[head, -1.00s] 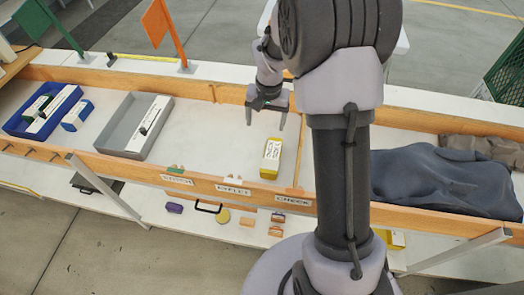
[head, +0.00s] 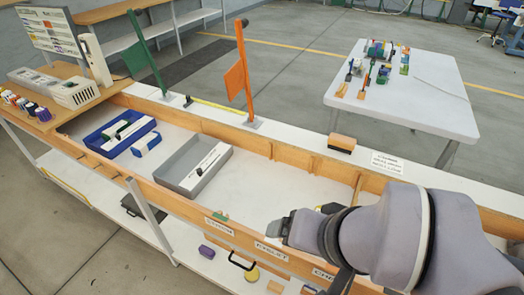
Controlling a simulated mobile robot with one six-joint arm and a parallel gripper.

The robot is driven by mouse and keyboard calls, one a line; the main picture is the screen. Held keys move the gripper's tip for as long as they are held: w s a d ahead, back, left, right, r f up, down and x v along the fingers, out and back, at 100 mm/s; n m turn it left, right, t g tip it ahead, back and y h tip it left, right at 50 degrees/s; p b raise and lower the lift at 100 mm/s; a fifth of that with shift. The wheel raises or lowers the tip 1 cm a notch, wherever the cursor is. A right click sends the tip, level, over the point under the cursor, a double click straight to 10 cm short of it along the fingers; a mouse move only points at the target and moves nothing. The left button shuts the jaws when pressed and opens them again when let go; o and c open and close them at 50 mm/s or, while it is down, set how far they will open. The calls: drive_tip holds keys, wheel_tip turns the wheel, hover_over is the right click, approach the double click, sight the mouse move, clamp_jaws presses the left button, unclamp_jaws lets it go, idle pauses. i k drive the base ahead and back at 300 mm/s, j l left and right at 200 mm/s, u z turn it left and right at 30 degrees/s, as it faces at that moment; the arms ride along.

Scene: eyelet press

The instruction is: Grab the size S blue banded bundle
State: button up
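A blue bundle with a white band (head: 146,144) lies on the bench, just right of the blue tray (head: 92,139). I cannot read a size mark on it. The grey tray (head: 196,188) to the right holds a long white-banded piece (head: 207,160). My arm reaches in from the lower right. A yellow bundle (head: 332,208) is mostly hidden behind my arm, and the blue bundle is well left of the arm.
A wooden rail (head: 170,203) runs along the bench's front. A green flag (head: 138,57) and an orange flag (head: 236,78) stand on the back ledge. A wooden side table (head: 62,101) with a keypad-like box is at far left. The bench between grey tray and arm is clear.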

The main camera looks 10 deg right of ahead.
sight(142, 146)
drive_tip(key=i+j+z, duration=0.25)
drive_tip(key=i+j, duration=0.15)
drive_tip(key=j, duration=0.55)
drive_tip(key=i+j+z, duration=0.2)
drive_tip(key=j, duration=0.8)
drive_tip(key=i+j+z, duration=0.25)
drive_tip(key=j, duration=0.8)
drive_tip(key=i+j+z, duration=0.2)
drive_tip(key=j, duration=0.85)
drive_tip(key=j+z, duration=0.25)
drive_tip(key=j, duration=0.85)
